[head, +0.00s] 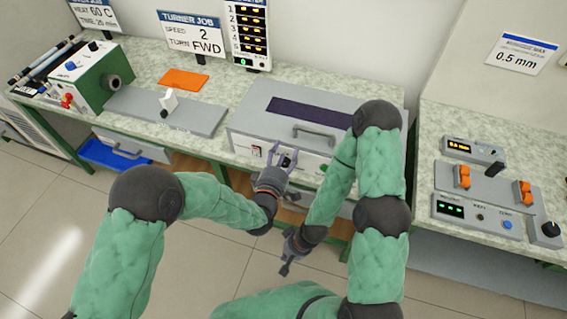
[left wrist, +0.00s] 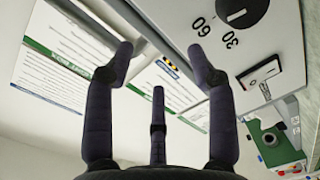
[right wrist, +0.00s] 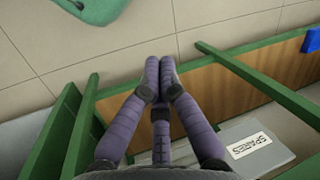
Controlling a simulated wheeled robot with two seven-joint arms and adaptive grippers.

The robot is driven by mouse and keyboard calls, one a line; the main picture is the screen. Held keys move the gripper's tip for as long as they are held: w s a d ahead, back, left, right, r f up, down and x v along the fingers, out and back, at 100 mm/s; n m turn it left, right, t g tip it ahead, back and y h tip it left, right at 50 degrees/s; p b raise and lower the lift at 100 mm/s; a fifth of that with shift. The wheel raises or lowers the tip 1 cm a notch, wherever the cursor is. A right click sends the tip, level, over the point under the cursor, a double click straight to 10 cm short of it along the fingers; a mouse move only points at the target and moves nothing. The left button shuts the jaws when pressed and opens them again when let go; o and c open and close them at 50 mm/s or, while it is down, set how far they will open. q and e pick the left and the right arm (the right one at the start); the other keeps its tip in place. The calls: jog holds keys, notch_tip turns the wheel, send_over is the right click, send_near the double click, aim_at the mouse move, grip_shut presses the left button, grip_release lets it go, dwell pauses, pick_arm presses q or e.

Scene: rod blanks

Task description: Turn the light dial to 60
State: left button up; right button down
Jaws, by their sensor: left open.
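A black dial (left wrist: 240,8) shows at the top edge of the left wrist view, partly cut off, on a pale panel. The numbers 60 and 30 are printed beside it, and a short light mark shows on its face. The panel belongs to the grey box (head: 250,122) on the bench in the head view. My left gripper (head: 283,153) is open at the box's front, around the dial's area; in the left wrist view its fingers (left wrist: 163,52) are apart with nothing between them. My right gripper (head: 287,262) hangs low before the bench, its fingertips together (right wrist: 160,68) and empty.
A rocker switch (left wrist: 259,74) sits beside the dial, and a green button (head: 322,168) is at the right of the box front. The box has a top handle (head: 314,132). A green lathe-like machine (head: 97,75) stands left; a control bench (head: 490,130) stands right.

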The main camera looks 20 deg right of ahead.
pick_arm(q)
jog(key=shift+s+r, duration=0.1)
jog(key=shift+r, duration=0.5)
